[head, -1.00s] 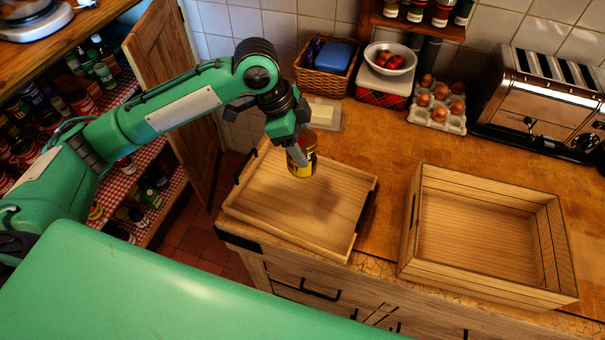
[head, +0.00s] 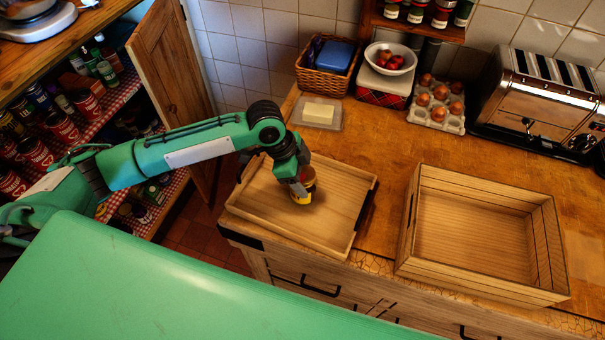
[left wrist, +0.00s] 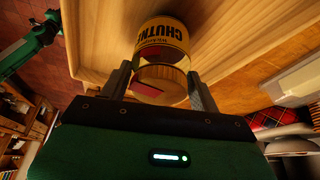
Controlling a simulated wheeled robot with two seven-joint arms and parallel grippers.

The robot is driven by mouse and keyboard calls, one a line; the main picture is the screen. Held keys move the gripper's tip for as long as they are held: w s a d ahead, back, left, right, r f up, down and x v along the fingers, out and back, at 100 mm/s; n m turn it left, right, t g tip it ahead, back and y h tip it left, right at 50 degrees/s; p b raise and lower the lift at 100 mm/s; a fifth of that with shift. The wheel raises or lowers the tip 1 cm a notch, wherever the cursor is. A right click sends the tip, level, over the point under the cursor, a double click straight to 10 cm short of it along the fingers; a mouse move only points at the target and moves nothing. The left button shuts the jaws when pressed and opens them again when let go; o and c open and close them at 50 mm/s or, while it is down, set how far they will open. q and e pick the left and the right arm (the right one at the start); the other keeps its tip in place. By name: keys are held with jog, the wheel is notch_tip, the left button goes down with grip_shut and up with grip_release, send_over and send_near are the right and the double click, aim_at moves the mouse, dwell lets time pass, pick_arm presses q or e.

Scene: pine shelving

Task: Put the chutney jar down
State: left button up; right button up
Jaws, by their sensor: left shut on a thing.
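The chutney jar (head: 303,190) has a yellow label and is held over the wooden tray (head: 340,187) with dark handles. In the left wrist view the jar (left wrist: 163,40) shows its "CHUTN..." label between the two fingers. My left gripper (head: 298,182) is shut on the jar; its fingers (left wrist: 163,82) sit on either side of it. The jar is at or just above the tray floor; I cannot tell whether it touches.
An empty wooden crate (head: 475,240) stands right of the tray. Behind are a butter dish (head: 320,114), a wicker basket (head: 327,78), a bowl of red fruit (head: 390,59), an egg carton (head: 438,104) and a toaster (head: 545,100). An open cupboard (head: 70,125) with jars is at left.

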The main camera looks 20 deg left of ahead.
pick_arm(q)
jog(key=shift+f, duration=0.15)
jog(key=o, duration=1.2)
jog(key=shift+b+v, duration=1.45)
jog(key=shift+v, duration=4.75)
jog(key=shift+d, duration=0.1)
